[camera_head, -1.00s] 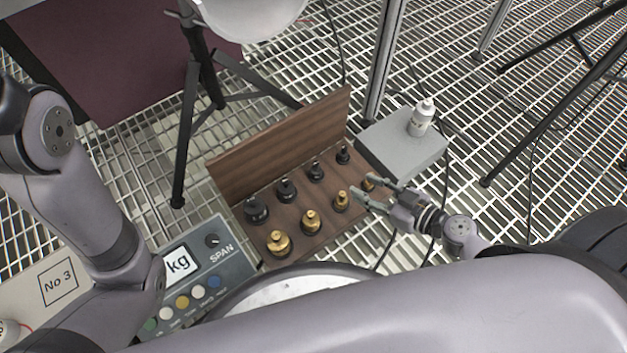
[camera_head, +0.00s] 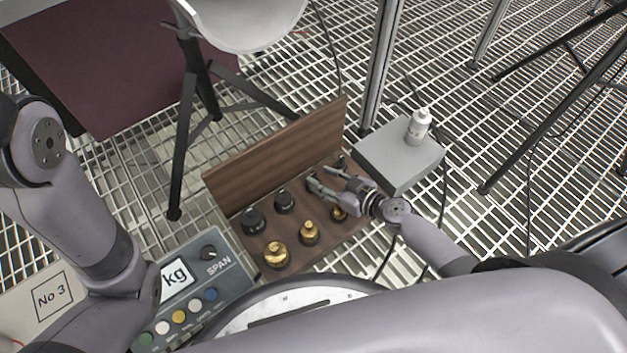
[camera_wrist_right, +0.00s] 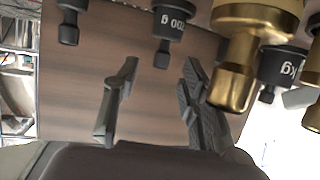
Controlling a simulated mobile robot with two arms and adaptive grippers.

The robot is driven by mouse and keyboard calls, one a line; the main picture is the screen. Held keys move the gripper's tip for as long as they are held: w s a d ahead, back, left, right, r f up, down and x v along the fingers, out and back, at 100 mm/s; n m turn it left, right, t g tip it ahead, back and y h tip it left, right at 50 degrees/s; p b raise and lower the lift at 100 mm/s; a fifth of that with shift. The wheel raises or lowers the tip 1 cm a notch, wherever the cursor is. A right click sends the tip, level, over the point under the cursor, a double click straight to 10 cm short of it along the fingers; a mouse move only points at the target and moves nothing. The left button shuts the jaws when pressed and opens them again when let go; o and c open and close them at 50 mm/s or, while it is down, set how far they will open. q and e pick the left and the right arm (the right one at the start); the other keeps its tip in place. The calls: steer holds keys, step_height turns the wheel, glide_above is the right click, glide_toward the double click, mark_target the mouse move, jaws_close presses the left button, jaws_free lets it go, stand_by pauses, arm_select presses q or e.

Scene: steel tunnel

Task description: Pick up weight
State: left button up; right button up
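Black weights stand in the back row of a wooden weight box (camera_head: 345,232), including a large one (camera_head: 253,220) and one beside it (camera_head: 284,202). Brass weights stand in front, such as the largest (camera_head: 276,254), the middle one (camera_head: 307,233) and a smaller one (camera_head: 338,213). My right gripper (camera_head: 318,178) is open above the right part of the box and partly hides weights there. In the right wrist view no weight is between its open fingers (camera_wrist_right: 158,95); a black weight (camera_wrist_right: 169,28) and a brass weight (camera_wrist_right: 243,50) are near. My left gripper is out of view.
The box's raised wooden lid (camera_head: 275,155) stands behind the weights. A grey block (camera_head: 398,158) with a white bottle (camera_head: 418,127) is to the right. A scale panel (camera_head: 195,285) and round pan (camera_head: 300,295) lie in front. Tripod legs (camera_head: 185,140) stand behind.

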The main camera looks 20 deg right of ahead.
mark_target(314, 173)
steer(key=x, duration=0.4)
steer(key=shift+c, duration=0.4)
jaws_close()
stand_by(0.5)
